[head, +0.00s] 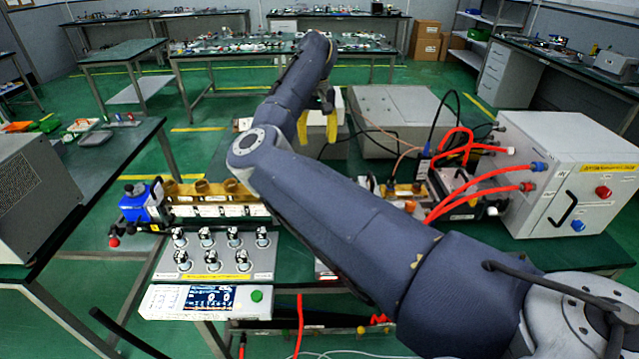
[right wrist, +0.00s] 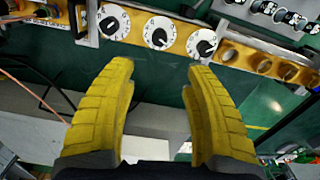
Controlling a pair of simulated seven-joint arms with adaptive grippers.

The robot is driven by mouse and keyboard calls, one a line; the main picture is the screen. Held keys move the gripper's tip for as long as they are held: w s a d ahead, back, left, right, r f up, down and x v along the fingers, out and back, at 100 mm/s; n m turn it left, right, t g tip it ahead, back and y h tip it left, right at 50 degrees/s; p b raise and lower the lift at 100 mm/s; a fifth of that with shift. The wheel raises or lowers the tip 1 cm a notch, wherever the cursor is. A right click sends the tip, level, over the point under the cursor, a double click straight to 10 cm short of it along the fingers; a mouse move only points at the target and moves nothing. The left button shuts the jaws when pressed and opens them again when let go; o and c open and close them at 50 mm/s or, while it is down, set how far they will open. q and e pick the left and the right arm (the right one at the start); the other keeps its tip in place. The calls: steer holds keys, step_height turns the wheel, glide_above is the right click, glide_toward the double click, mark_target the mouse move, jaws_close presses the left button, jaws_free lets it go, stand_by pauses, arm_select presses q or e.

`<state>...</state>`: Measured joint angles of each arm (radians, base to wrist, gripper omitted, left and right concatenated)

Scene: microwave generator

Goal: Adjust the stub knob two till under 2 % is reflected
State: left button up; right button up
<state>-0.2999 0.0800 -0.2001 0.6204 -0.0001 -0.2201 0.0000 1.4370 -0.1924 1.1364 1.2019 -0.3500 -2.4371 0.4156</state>
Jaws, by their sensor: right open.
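Three white stub dials with black pointer knobs sit in a row on a brass-yellow bar in the right wrist view: a left dial (right wrist: 113,22), a middle dial (right wrist: 160,34) and a right dial (right wrist: 202,43). Which one is knob two cannot be read. In the head view my arm hides these dials. My right gripper (right wrist: 160,72) has its yellow fingers wide apart, with nothing between them. In the picture its tips lie just below the middle dial, apart from it. It also shows in the head view (head: 317,127). My left gripper is out of sight.
A display box (head: 205,299) has a lit screen, too small to read. A panel with several knobs (head: 215,252) lies behind it. A blue unit (head: 142,204) ends the brass waveguide (head: 188,191). A grey cabinet (head: 570,180) with red hoses stands right. A large grey box (head: 400,118) stands behind.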

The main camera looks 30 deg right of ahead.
step_height(320, 180, down, 17)
stand_by(0.7)
steer(key=shift+o, duration=0.2)
jaws_close()
